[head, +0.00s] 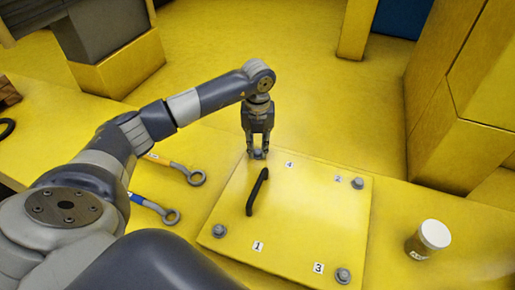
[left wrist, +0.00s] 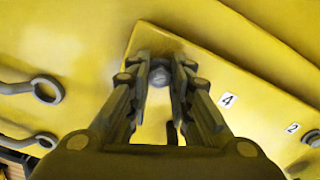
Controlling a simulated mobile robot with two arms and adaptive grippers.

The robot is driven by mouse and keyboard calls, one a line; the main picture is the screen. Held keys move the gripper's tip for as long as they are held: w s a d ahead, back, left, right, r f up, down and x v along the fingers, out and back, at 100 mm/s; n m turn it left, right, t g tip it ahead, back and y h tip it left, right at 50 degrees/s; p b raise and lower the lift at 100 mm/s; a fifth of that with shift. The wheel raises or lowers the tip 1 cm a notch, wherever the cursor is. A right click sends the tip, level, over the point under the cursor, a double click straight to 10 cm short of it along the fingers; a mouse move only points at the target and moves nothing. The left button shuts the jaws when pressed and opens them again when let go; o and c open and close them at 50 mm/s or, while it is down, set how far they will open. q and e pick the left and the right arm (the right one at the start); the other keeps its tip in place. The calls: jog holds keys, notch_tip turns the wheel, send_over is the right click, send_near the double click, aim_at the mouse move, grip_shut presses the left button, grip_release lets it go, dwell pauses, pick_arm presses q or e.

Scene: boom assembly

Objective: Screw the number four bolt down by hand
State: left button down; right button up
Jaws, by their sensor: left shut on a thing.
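The number four bolt (left wrist: 160,77) is a grey bolt head at the plate corner beside the label 4 (left wrist: 228,100). My left gripper (head: 258,153) points straight down over that corner, its fingers on both sides of the bolt head. It is shut on the bolt, which also shows between the fingertips in the head view (head: 258,154). The yellow square plate (head: 290,215) lies on the yellow bench. Its other corners hold bolts by label 1 (head: 219,231), label 2 (head: 357,183) and label 3 (head: 343,275). My right gripper is not in view.
A black handle (head: 257,192) stands on the plate close to my left gripper. Two ring wrenches, one with an orange band (head: 196,177) and one with a blue band (head: 170,216), lie to the left. A white-lidded jar (head: 433,236) stands at the right.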

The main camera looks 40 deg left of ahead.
aim_at(259, 151)
pick_arm(q)
jog(key=m+b, duration=0.4)
jog(key=m, duration=0.1)
jog(key=shift+w+f, duration=0.1)
jog(key=shift+f, duration=0.05)
jog(key=m+b, duration=0.2)
jog(key=m, duration=0.1)
jog(key=shift+d, duration=0.1)
jog(key=shift+m+b, duration=0.35)
jog(key=shift+m, duration=0.35)
jog(key=shift+r, duration=0.25)
jog(key=c, duration=1.4)
grip_release()
jog(key=shift+c, duration=0.2)
notch_tip(259, 151, up, 12)
jog(key=shift+f, duration=0.1)
